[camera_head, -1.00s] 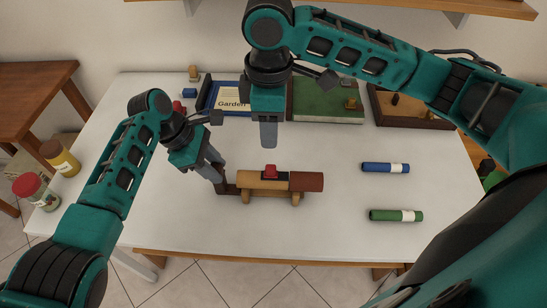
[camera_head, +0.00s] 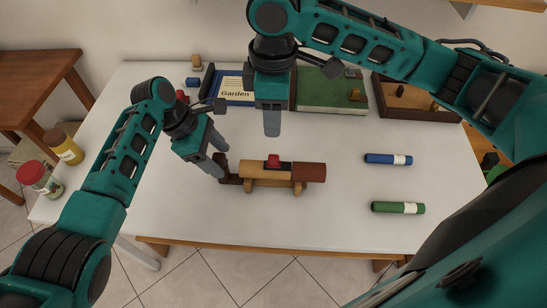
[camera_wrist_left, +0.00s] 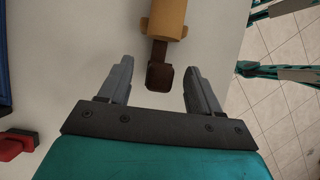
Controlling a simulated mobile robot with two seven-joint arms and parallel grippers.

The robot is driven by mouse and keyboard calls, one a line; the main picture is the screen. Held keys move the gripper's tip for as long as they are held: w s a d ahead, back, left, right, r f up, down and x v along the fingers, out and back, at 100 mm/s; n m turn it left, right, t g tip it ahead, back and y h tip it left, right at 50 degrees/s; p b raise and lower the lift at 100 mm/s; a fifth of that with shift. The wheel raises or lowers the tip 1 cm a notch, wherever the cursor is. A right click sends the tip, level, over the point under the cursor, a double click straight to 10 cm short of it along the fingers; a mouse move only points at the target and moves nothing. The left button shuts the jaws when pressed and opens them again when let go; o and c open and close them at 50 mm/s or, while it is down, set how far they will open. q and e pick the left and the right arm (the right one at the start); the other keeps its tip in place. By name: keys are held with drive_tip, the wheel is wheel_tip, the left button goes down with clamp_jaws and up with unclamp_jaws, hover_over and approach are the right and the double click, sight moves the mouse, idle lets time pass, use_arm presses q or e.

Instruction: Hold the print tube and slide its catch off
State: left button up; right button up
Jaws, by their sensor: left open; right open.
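The print tube (camera_head: 262,170) lies level on a small wooden cradle on the white table. It is tan with a red-brown right end (camera_head: 310,172). A red block (camera_head: 273,161), which looks like the catch, sits on top. A dark brown piece (camera_head: 230,179) is at the left end; it also shows in the left wrist view (camera_wrist_left: 159,77). My left gripper (camera_head: 221,168) is open at that end, and its fingers (camera_wrist_left: 158,68) stand either side of the dark piece, with gaps. My right gripper (camera_head: 272,130) is open and empty above and behind the tube; its fingers overlap in view.
A blue tube (camera_head: 388,159) and a green tube (camera_head: 398,208) lie at the right. A Garden book (camera_head: 234,91), a green board (camera_head: 330,90) and a brown tray (camera_head: 415,100) line the back. Jars (camera_head: 65,147) stand at the left. The table front is clear.

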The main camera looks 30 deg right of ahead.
use_arm(q)
drive_tip(key=shift+r, duration=0.1)
drive_tip(key=v, duration=1.2)
